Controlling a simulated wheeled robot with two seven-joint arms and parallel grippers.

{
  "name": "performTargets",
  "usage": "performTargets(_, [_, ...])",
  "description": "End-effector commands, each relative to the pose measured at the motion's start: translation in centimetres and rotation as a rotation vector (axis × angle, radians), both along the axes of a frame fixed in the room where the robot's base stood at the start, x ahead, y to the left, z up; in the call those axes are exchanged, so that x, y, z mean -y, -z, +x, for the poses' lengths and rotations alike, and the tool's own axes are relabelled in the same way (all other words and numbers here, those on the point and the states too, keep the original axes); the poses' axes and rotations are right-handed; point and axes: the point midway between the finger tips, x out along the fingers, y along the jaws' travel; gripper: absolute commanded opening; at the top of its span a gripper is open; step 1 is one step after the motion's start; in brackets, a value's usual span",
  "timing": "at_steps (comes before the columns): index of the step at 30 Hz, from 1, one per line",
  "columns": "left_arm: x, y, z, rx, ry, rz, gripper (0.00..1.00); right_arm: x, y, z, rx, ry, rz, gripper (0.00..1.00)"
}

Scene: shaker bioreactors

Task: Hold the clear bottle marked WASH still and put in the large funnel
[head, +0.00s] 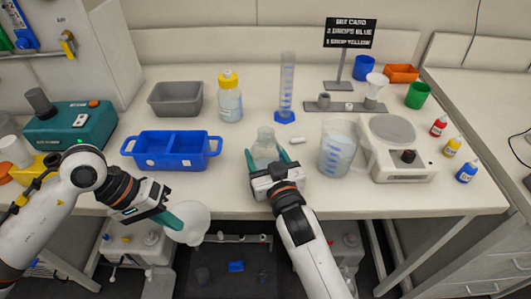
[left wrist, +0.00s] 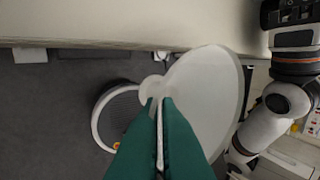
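The large funnel (head: 190,222) is white and translucent. My left gripper (head: 174,221) is shut on it and holds it in front of the table's front edge, below the tabletop in the picture. In the left wrist view the funnel (left wrist: 207,92) shows as a wide pale oval at the tips of the green fingers (left wrist: 160,102). The clear bottle (head: 265,147) stands upright near the table's front middle. My right gripper (head: 267,160) has a finger on each side of it and appears shut on it. The bottle's marking is hidden. The funnel is apart from the bottle, to its left.
A blue two-part tray (head: 172,162) lies left of the bottle. A clear beaker (head: 337,147) stands close on its right, beside a stirrer plate (head: 400,168). A small white piece (head: 298,140) lies nearby. A yellow-capped bottle (head: 229,97) and blue-based cylinder (head: 286,115) stand behind.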

Motion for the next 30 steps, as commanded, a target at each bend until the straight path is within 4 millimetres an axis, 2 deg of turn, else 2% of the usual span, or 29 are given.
performTargets(12, [0.0,0.0,0.0,0.000,0.000,0.000,0.00,0.0,0.1,0.0,-0.002,0.000,-0.001,0.28])
performTargets(16, [0.2,-0.9,0.6,0.005,-0.016,-0.001,0.00,0.0,0.1,0.0,-0.002,0.000,-0.001,0.28])
performTargets(20, [0.9,-3.6,2.2,0.011,-0.065,-0.003,0.00,0.0,0.1,0.0,-0.002,0.000,-0.001,0.28])
performTargets(23, [1.7,-6.6,4.0,0.014,-0.113,-0.003,0.00,0.0,0.1,0.0,-0.002,0.000,-0.001,0.28])
performTargets(26, [3.3,-9.1,7.1,0.008,-0.130,-0.011,0.00,0.0,0.1,0.0,-0.002,0.000,-0.001,0.28])
performTargets(30, [6.7,-12.7,11.6,0.007,-0.095,-0.013,0.00,0.0,0.0,0.0,-0.001,0.000,0.000,0.28])
